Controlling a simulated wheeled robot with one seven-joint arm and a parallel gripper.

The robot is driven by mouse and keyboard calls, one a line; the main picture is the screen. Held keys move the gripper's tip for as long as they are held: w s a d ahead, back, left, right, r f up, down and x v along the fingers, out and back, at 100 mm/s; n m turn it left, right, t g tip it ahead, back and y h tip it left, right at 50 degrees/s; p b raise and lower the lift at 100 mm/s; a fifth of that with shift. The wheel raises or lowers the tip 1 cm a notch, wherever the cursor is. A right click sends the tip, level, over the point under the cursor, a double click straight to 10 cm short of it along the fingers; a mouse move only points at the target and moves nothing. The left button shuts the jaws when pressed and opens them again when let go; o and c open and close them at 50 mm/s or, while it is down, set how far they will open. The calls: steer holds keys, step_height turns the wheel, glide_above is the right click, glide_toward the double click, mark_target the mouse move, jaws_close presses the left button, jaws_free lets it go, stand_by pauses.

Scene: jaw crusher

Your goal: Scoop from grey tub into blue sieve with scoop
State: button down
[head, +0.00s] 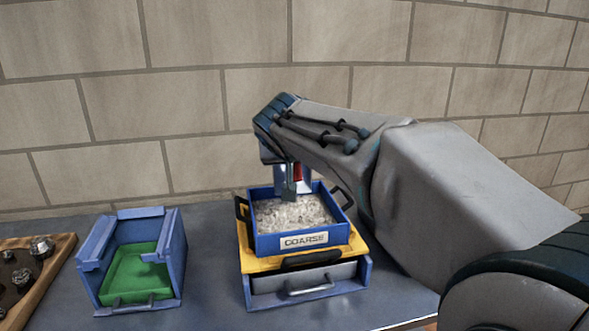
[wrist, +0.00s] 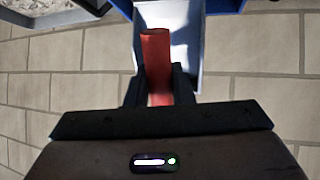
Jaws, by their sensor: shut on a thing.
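The blue sieve (head: 275,245), labelled COARSE, holds pale grey gravel (head: 292,213) and sits level on a yellow frame. My gripper (head: 290,190) is over the sieve's back edge in the head view. In the wrist view my gripper (wrist: 159,85) is shut on the red handle of the scoop (wrist: 155,50). The scoop's pale pan (wrist: 187,45) lies beyond the handle, and I see no gravel in its visible part. A grey drawer-like bin (head: 332,277) with a handle is under the sieve; I cannot tell if it is the grey tub.
A blue housing (head: 92,255) with a green bin (head: 135,275) stands to the left. A wooden tray (head: 55,275) with dark rocks lies at the far left. A brick wall (head: 190,90) is close behind. The dark tabletop (head: 212,235) is clear between the housings.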

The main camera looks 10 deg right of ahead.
steer(key=shift+s+f+t+b, duration=0.4)
steer(key=shift+s+t+b, duration=0.2)
steer(key=shift+b, duration=1.95)
steer(key=shift+s+r+t+b, duration=0.2)
steer(key=shift+t+b, duration=0.1)
steer(key=shift+b, duration=0.5)
steer(key=shift+r+p, duration=0.45)
steer(key=shift+p, duration=0.7)
steer(key=g+p, duration=0.2)
steer(key=p, duration=0.3)
steer(key=shift+r, duration=0.4)
steer(key=p, duration=0.3)
steer(key=shift+r+g, duration=0.25)
steer(key=shift+g, duration=0.15)
step_height(320, 180, up, 2)
steer(key=g+p, duration=0.3)
steer(key=p, duration=1)
steer(key=shift+r+n+g+y, duration=0.1)
steer(key=shift+n+g+y, duration=0.2)
steer(key=shift+g, duration=0.1)
step_height(320, 180, up, 3)
steer(key=g+p, duration=0.5)
steer(key=p, duration=1)
steer(key=shift+n+y+p, duration=0.3)
steer(key=shift+p, duration=0.35)
